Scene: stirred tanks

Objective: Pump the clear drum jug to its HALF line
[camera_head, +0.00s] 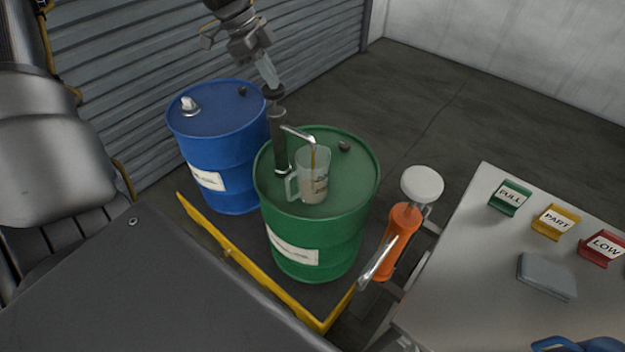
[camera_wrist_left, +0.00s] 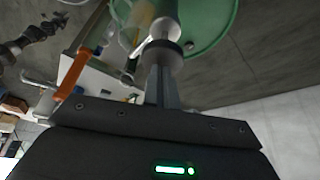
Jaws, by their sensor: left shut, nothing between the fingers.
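The clear jug (camera_head: 313,185) stands upright on the green drum (camera_head: 345,195), under the spout (camera_head: 298,132) of the pump (camera_head: 281,150). A brown stream runs from the spout into it. Liquid shows in its lower part; its line marks are too small to read. My left gripper (camera_head: 270,80) is shut and empty, pointing down at the top of the pump rod. In the left wrist view, the fingers (camera_wrist_left: 160,88) reach the round pump top (camera_wrist_left: 163,30); contact is hard to judge. A dark jointed shape at that view's left looks like my right gripper (camera_wrist_left: 55,25); its jaws are unclear.
A blue drum (camera_head: 215,130) stands left of the green one. A yellow rail (camera_head: 245,265) runs in front. An orange hand tool (camera_head: 403,235) is right of the green drum.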

